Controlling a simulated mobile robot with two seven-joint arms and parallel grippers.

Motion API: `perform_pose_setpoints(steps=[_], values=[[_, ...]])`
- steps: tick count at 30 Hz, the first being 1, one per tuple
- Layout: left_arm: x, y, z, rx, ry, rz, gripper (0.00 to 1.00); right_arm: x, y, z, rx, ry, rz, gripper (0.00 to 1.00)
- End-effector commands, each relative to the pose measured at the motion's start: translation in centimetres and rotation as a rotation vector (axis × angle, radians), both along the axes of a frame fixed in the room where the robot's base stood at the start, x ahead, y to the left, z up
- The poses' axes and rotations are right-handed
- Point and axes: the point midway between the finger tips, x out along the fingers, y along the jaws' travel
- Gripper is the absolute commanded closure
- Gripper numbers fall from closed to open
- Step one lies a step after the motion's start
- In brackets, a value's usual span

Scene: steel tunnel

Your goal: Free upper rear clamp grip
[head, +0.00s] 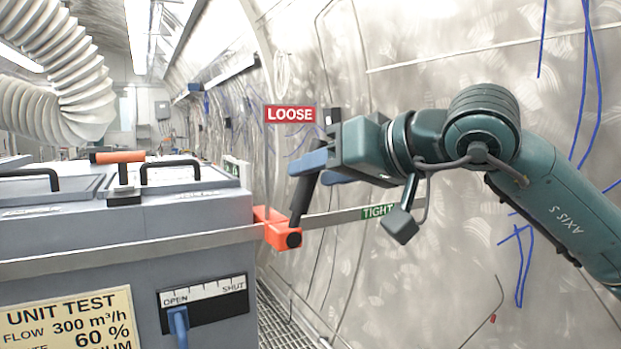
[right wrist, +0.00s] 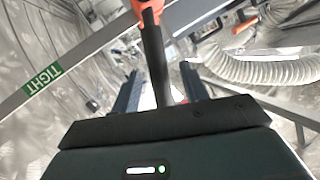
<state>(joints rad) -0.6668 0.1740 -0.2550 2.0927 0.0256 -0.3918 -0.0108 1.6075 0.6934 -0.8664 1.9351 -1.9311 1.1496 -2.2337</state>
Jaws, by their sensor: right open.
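A clamp with an orange base (head: 277,230) and a black lever (head: 303,195) sits at the right end of the grey unit's metal band. The lever stands up, leaning slightly right, below the red LOOSE sign (head: 290,114). My right gripper (head: 318,170) is open at the lever's upper part. In the right wrist view the lever (right wrist: 155,55) runs between the two blue fingers, with gaps visible on both sides. The orange base (right wrist: 146,5) shows at the top edge there. The gripper's palm hides the lever's near end. My left gripper is not in view.
The grey unit (head: 120,212) fills the left, with black handles and an orange-topped latch (head: 118,157) on its lid. A green TIGHT sign (head: 378,211) marks a metal strip beside the clamp. The curved steel wall (head: 450,110) stands close behind my right arm.

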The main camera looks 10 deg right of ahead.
Motion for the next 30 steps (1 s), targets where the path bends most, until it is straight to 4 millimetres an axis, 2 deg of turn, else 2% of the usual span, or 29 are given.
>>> perform_pose_setpoints(steps=[9,15,30], values=[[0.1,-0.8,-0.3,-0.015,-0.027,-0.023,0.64,-5.2,-4.5,2.1,0.000,-0.005,-0.003,0.56],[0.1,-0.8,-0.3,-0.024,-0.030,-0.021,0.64,-7.2,-6.1,2.9,0.000,-0.003,0.000,0.56],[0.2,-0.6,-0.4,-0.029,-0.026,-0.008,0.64,-7.7,-6.5,3.2,0.000,-0.001,0.001,0.56]])
